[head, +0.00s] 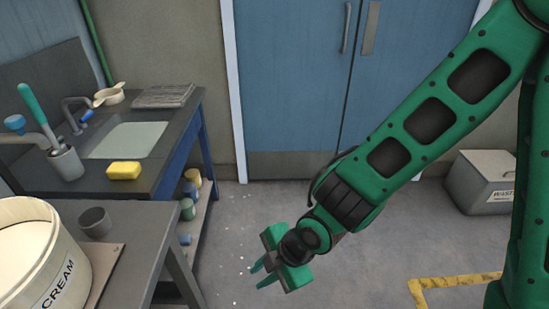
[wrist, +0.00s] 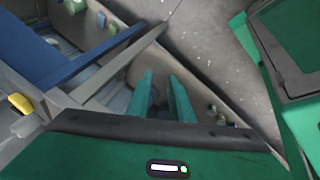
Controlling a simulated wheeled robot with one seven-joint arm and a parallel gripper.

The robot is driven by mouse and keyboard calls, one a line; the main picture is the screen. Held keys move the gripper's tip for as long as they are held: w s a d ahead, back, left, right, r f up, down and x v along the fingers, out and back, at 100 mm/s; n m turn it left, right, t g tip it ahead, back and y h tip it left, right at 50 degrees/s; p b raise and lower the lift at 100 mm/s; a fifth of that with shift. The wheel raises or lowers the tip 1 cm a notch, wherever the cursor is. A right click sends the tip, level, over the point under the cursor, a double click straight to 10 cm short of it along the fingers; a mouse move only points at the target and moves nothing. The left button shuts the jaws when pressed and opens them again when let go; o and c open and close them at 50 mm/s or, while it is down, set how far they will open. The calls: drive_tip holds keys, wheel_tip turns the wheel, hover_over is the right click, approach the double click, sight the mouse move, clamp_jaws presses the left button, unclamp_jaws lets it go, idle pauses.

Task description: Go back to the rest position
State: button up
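My gripper (head: 261,274) is in the lower middle of the head view, out over the grey floor and to the right of the tables. Its two green fingers point down and to the left. In the wrist view the two fingers (wrist: 161,85) stand apart with a gap between them. Nothing is held between them. No plate or dryer can be made out in these frames.
A sink bench (head: 62,172) stands at the left with a yellow sponge (head: 124,170). A nearer table (head: 148,222) holds a cream tub (head: 62,280) and a grey cup (head: 95,222). Blue doors (head: 290,80) are behind. A waste bin (head: 482,182) stands right.

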drive_tip(key=w+d+r+m+t+h, duration=0.15)
drive_tip(key=w+d+m, duration=0.25)
drive_tip(key=d, duration=0.4)
drive_tip(key=w+d+r+m+h, duration=0.1)
drive_tip(key=w+d+m+h, duration=0.15)
drive_tip(key=w+d, duration=0.4)
drive_tip(key=s+d+r+m+h, duration=0.1)
drive_tip(key=d+r+m, duration=0.25)
drive_tip(key=d, duration=0.45)
drive_tip(key=d+r+m+h, duration=0.1)
drive_tip(key=d+r+m, duration=0.1)
drive_tip(key=d+m, duration=0.45)
drive_tip(key=s+d+r+m+g, duration=0.1)
drive_tip(key=s+d+r+m, duration=0.4)
drive_tip(key=s+d+m, duration=0.2)
drive_tip(key=s+d+r+m+g, duration=0.1)
drive_tip(key=s+d+r+m, duration=0.4)
drive_tip(key=s+d+m, duration=0.3)
drive_tip(key=s+d, duration=0.1)
drive_tip(key=d, duration=0.2)
drive_tip(key=shift+y, duration=0.4)
drive_tip(key=shift+g, duration=0.25)
